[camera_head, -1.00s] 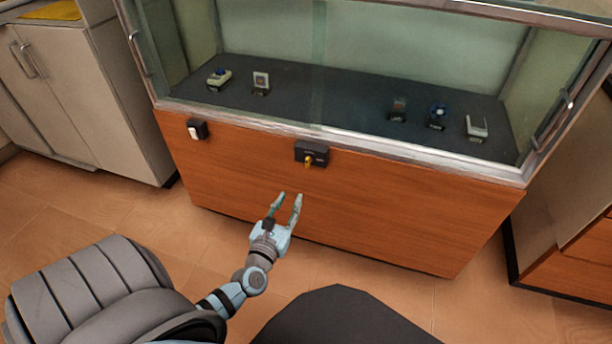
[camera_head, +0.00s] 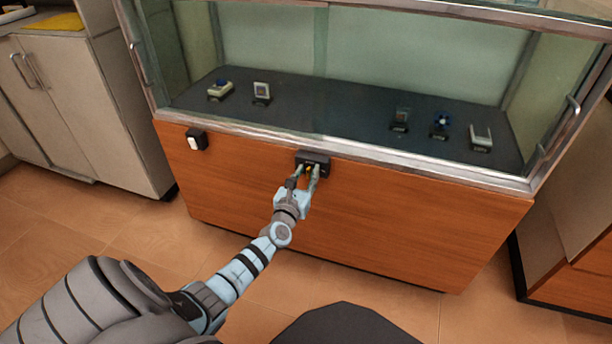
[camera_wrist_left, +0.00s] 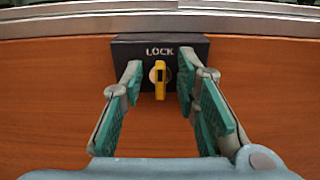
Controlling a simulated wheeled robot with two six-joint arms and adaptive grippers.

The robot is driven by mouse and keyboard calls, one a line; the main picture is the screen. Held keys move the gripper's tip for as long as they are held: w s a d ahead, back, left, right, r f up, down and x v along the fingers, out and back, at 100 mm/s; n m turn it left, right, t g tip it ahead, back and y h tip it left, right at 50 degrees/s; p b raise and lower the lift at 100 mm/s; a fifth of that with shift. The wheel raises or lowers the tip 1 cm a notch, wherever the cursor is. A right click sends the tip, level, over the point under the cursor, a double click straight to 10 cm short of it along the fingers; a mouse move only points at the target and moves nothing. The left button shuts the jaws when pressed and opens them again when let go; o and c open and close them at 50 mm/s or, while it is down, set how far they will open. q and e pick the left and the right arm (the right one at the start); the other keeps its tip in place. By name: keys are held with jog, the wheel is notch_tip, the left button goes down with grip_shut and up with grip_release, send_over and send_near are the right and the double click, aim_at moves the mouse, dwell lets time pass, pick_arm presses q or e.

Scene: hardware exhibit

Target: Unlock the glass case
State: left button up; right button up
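The glass case (camera_head: 420,60) stands ahead on a wooden base (camera_head: 400,215). A black lock box (camera_head: 316,158) sits on the base just under the metal rim. In the left wrist view the lock box (camera_wrist_left: 125,50) reads "LOCK" and has a yellow key (camera_wrist_left: 160,80) standing upright in its round keyhole. My left gripper (camera_head: 307,172) is at the lock. In the left wrist view the left gripper (camera_wrist_left: 158,85) is open, with one finger on each side of the key and a gap on both sides. My right gripper is not in view.
A white switch (camera_head: 195,140) is on the base, left of the lock. Several small exhibits, such as a blue one (camera_head: 440,122), stand inside the case. A pale cabinet (camera_head: 80,100) is at the left and a wooden one (camera_head: 570,270) at the right.

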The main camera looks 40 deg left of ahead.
pick_arm(q)
grip_shut()
jog(key=shift+m, duration=0.3)
jog(key=shift+d+m, duration=0.1)
jog(key=shift+m, duration=0.7)
jog(key=m, duration=0.4)
jog(key=shift+w+d+p, duration=0.1)
jog(key=shift+p, duration=0.3)
jog(key=m, duration=0.4)
jog(key=shift+d+f, duration=0.15)
jog(key=shift+f, duration=0.05)
jog(key=m+p, duration=0.1)
jog(key=m, duration=0.3)
jog(key=shift+f+m, duration=0.15)
jog(key=shift+m, duration=0.15)
jog(key=shift+f+m+p, duration=0.15)
jog(key=shift+m+p, duration=0.15)
jog(key=shift+m, duration=1.3)
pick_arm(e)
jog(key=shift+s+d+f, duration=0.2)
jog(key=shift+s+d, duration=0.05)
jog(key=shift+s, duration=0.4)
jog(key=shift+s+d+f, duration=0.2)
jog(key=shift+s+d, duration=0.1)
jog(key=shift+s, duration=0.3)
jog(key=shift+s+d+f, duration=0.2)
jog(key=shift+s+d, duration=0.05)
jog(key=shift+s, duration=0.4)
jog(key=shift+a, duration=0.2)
